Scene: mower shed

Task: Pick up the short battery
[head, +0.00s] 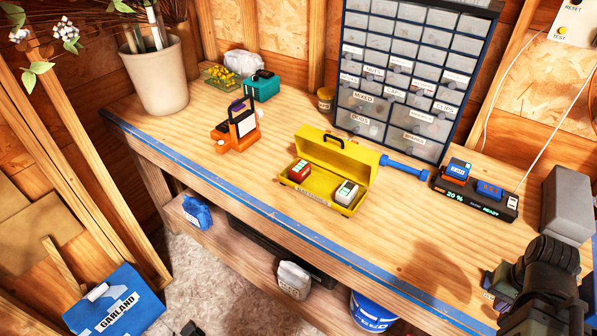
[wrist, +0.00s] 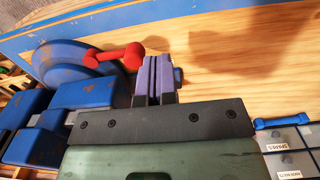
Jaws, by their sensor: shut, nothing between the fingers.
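Which battery is the short one is not certain. My gripper (wrist: 155,78) shows in the wrist view with its purple fingers shut and empty, apart from any battery. In the head view my dark arm is at the lower right; its fingertips cannot be made out.
A labelled drawer cabinet (head: 410,80) stands behind the box. A grey block (head: 567,205) is right of the charger. An orange device (head: 235,130) and a teal case (head: 262,86) are at left. The bench front (head: 390,250) is mostly clear. A red bar-shaped thing (wrist: 120,56) is near my fingers.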

